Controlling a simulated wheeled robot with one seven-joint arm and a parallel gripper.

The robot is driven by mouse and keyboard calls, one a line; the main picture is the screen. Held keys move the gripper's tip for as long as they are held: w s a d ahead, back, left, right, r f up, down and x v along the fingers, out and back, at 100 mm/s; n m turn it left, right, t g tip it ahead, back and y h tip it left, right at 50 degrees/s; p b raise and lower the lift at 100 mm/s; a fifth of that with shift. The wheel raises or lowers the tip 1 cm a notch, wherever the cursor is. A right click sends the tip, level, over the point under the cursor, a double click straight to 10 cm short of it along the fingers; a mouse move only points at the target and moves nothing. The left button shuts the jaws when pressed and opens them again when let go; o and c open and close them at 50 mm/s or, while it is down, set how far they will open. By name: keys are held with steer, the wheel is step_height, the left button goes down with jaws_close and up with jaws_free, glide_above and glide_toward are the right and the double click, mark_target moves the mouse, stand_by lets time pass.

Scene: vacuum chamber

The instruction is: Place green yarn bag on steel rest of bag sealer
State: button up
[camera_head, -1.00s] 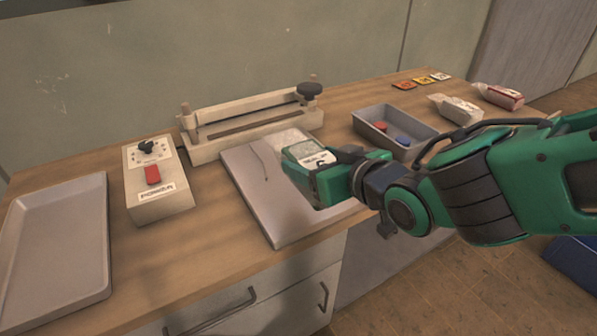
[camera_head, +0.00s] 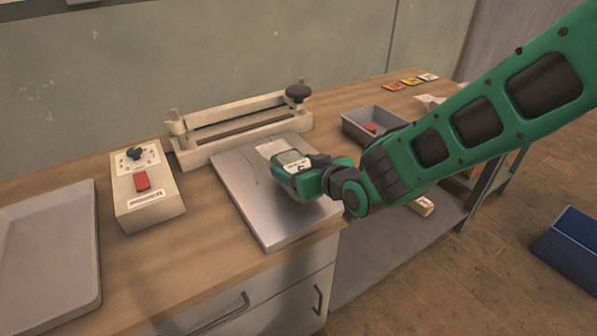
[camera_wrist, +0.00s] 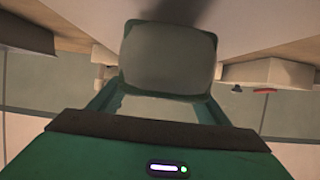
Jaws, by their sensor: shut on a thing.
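The green yarn bag (camera_head: 291,160) is a small pouch with a green border and a pale face. My gripper (camera_head: 300,178) is shut on it, over the steel rest (camera_head: 262,222). The wrist view shows the bag (camera_wrist: 168,58) between the two fingers. The steel rest is a flat grey plate in front of the bag sealer (camera_head: 240,125), which has a long pale bar and a black knob. I cannot tell whether the bag touches the plate. My gripper hides the plate's right part.
A control box (camera_head: 146,192) with a red switch stands left of the plate. A pale tray (camera_head: 45,245) lies further left. A grey bin (camera_head: 372,118) with a red item stands to the right. Small coloured packets (camera_head: 410,82) lie at the back. A blue crate (camera_head: 572,245) is on the floor.

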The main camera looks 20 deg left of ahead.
steer(key=shift+f, duration=0.75)
steer(key=shift+f, duration=0.1)
steer(key=o, duration=1.3)
steer(key=shift+s+d, duration=0.1)
steer(key=v, duration=1.2)
